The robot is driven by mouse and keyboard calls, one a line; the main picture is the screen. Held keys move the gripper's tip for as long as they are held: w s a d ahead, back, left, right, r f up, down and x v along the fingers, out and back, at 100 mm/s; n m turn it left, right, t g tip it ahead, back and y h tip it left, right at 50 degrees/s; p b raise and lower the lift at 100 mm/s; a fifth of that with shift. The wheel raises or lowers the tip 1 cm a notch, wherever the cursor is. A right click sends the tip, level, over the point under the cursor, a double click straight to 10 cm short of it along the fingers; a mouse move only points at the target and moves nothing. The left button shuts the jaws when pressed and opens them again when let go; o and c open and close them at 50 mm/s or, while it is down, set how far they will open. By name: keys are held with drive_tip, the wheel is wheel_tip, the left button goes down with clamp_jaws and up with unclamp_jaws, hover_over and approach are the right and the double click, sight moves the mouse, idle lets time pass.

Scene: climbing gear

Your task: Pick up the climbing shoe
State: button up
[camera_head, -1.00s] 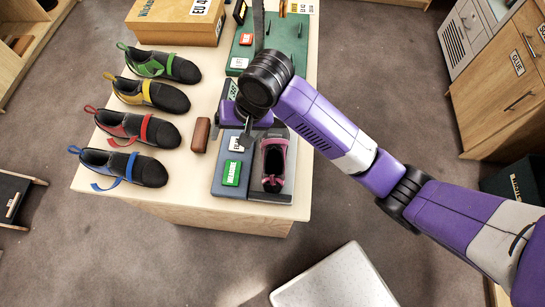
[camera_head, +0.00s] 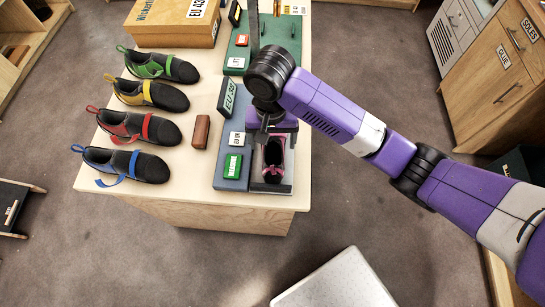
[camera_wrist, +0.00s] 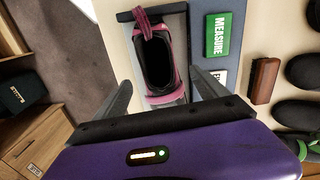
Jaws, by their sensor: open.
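A black and pink climbing shoe (camera_head: 274,162) sits in a dark grey tray on the blue-grey measuring board (camera_head: 231,184). My gripper (camera_head: 272,134) is above the shoe's far part, hiding some of it. In the wrist view the shoe (camera_wrist: 158,66) lies between the two spread fingers of my gripper (camera_wrist: 160,80), its pink pull loop pointing away. The fingers are open, with nothing held. I cannot tell whether they touch the shoe. Several other climbing shoes, with green, yellow (camera_head: 150,93), red and blue straps, lie in a column at the left of the table.
A green MEASURE block (camera_head: 233,166) and an EU 38 sign (camera_head: 227,97) are left of the gripper. A brown brush or block (camera_head: 201,132) lies between the board and the shoe column.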

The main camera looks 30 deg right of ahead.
sight(273, 155)
wheel_tip(273, 155, down, 8)
drive_tip(key=shift+d+r+p, duration=0.15)
drive_tip(key=shift+r+p, duration=0.1)
drive_tip(key=shift+p, duration=0.4)
drive_tip(key=shift+c, duration=0.2)
clamp_jaws()
drive_tip(key=shift+r, duration=0.1)
